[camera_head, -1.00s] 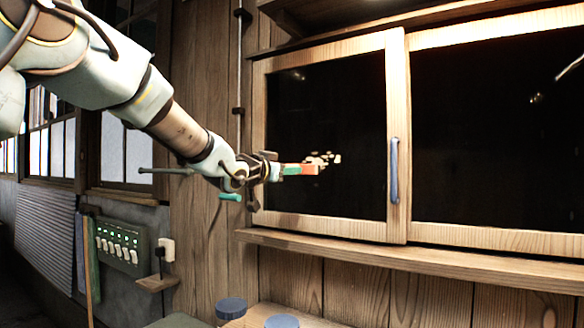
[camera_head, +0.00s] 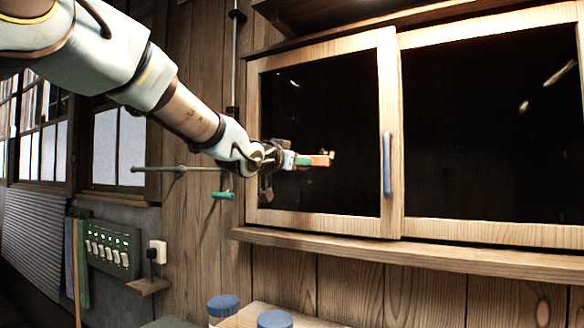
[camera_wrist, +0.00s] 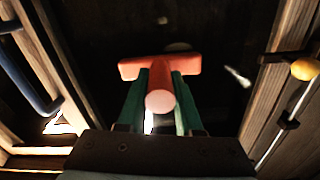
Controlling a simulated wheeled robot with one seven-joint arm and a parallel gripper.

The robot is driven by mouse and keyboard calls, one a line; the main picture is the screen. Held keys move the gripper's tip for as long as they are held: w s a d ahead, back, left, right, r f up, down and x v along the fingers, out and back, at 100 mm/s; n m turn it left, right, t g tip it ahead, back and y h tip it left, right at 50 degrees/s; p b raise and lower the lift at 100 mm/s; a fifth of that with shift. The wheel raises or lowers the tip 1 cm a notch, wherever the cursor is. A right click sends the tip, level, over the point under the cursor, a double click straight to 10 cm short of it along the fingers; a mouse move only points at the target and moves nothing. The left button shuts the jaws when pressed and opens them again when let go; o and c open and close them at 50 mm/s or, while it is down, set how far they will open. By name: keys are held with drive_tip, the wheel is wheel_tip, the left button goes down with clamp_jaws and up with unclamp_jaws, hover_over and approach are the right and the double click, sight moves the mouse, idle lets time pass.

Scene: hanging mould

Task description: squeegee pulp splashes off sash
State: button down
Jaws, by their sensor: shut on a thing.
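The sash (camera_head: 388,90) is a pale wooden frame around a dark pane (camera_head: 330,110) with a blue upright handle (camera_head: 387,165). My gripper (camera_head: 297,160), with green fingers, is shut on an orange-red squeegee (camera_head: 319,160) in front of the left pane. In the wrist view, the squeegee's crosswise head (camera_wrist: 185,64) lies ahead of my gripper (camera_wrist: 157,82), its round pinkish handle end towards the camera. A small pale splash (camera_head: 331,154) shows at the squeegee's tip. A faint pale patch (camera_wrist: 178,47) shows just beyond the head. I cannot tell whether the squeegee touches the glass.
A wooden ledge (camera_head: 400,253) runs below the sash. Two blue-lidded jars (camera_head: 223,305) stand at the bottom. A switch box (camera_head: 110,250) hangs on the left wall.

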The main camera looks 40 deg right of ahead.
drive_tip(key=shift+s+d+f+b, duration=0.1)
drive_tip(key=shift+s+d+b, duration=0.1)
drive_tip(key=shift+s+b, duration=0.45)
drive_tip(key=shift+s+d+b, duration=0.15)
drive_tip(key=shift+s+b, duration=0.25)
drive_tip(key=shift+s, duration=0.4)
drive_tip(key=s+b, duration=0.1)
drive_tip(key=b, duration=0.1)
drive_tip(key=s+b, duration=0.1)
drive_tip(key=b, duration=0.1)
drive_tip(key=shift+s+d+f, duration=0.15)
drive_tip(key=shift+s+d, duration=0.2)
drive_tip(key=shift+s, duration=0.05)
drive_tip(key=shift+s+r+b, duration=0.2)
drive_tip(key=shift+s+b, duration=0.2)
drive_tip(key=shift+b, duration=0.05)
drive_tip(key=shift+p+v, duration=0.45)
drive_tip(key=shift+v, duration=2.55)
drive_tip(key=shift+p+v, duration=0.6)
drive_tip(key=shift+v, duration=0.9)
